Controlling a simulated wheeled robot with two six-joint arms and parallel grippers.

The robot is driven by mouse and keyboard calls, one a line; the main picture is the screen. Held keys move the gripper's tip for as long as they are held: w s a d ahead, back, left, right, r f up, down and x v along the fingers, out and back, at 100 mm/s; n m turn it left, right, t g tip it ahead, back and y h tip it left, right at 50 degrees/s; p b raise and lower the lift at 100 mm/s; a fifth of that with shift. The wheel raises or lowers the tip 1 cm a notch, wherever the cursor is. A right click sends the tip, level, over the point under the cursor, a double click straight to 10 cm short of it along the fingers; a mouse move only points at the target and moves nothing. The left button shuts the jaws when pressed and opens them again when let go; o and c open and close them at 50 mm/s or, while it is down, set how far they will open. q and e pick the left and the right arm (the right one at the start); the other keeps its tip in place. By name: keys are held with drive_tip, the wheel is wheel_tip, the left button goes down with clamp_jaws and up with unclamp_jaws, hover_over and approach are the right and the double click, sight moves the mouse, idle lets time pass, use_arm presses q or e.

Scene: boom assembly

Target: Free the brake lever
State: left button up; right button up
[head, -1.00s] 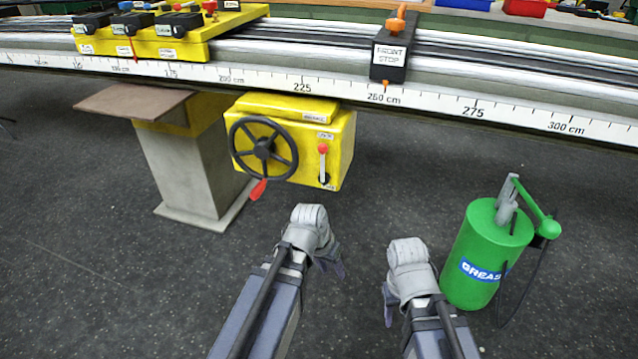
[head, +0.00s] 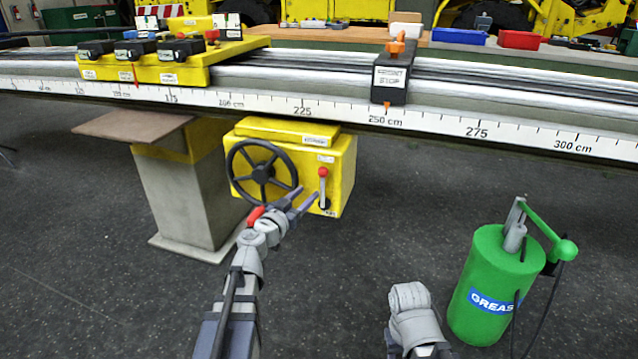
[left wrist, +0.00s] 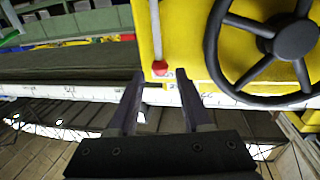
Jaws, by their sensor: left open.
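The brake lever (head: 323,186) is a pale rod with a red knob on the right of the yellow box's (head: 342,165) front. My left gripper (head: 307,194) is open, its fingertips close to the lever. In the left wrist view the lever's red knob (left wrist: 160,68) appears between the two fingertips (left wrist: 160,76), near their ends. I cannot tell whether they touch it. A black handwheel (head: 262,171) sits left of the lever; its red handle is partly hidden by my left wrist. My right gripper (head: 396,342) is low in the head view, its jaws mostly hidden.
The long rail with a centimetre scale (head: 420,122) runs above the box. A black front stop (head: 390,76) sits on it. A grey pedestal (head: 185,195) stands at left. A green grease pump (head: 488,290) stands on the floor at right.

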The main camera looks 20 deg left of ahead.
sight(322, 179)
use_arm(q)
drive_tip(key=shift+x, duration=3.95)
clamp_jaws()
